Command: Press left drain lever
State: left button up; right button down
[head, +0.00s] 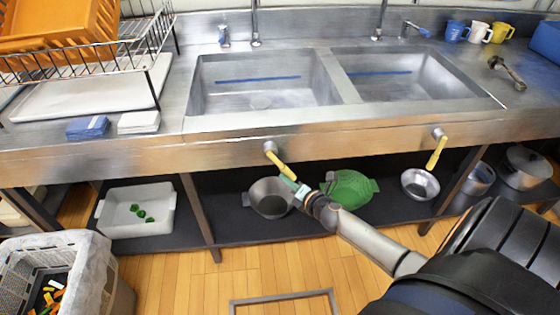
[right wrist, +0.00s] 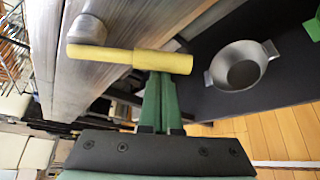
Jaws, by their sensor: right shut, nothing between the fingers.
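The left drain lever (head: 277,160) has a yellow handle on a round metal pivot, on the front panel of the sink counter below the left basin (head: 262,84). It slants down to the right. My right gripper (head: 296,184) is shut and empty, with its tips at the lever's lower end. In the right wrist view, the yellow lever (right wrist: 125,57) crosses in front of the green fingertips (right wrist: 158,78); they look very close, but I cannot tell whether they touch. The right drain lever (head: 437,152) hangs below the right basin (head: 408,78). My left gripper is not in view.
Below the counter, a shelf holds a metal pot (head: 268,205), a green colander (head: 350,188), a small metal pan (head: 420,184) and a white bin (head: 112,229). A grey basket (head: 95,270) stands at the lower left. The floor in front is mostly clear.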

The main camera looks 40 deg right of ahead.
aim_at(290, 171)
jog(key=d+r+n+p, duration=0.1)
jog(key=p, duration=0.1)
jog(key=s+r+g+h+p, duration=0.1)
jog(key=p, duration=0.1)
jog(key=shift+d+r+n+p, duration=0.25)
jog(key=shift+d+n+p, duration=0.15)
pick_arm(q)
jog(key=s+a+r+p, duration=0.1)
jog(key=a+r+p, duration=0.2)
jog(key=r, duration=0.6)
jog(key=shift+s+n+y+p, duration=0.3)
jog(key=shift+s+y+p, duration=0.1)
jog(key=shift+p, duration=0.8)
pick_arm(e)
jog(key=shift+n+g+h, duration=0.4)
jog(key=shift+n+g, duration=0.2)
jog(key=shift+s+d+r, duration=0.35)
jog(key=shift+d+r, duration=0.2)
jog(key=shift+r, duration=0.25)
jog(key=shift+s+d+r, duration=0.35)
jog(key=shift+d+r, duration=0.2)
jog(key=shift+r, duration=0.25)
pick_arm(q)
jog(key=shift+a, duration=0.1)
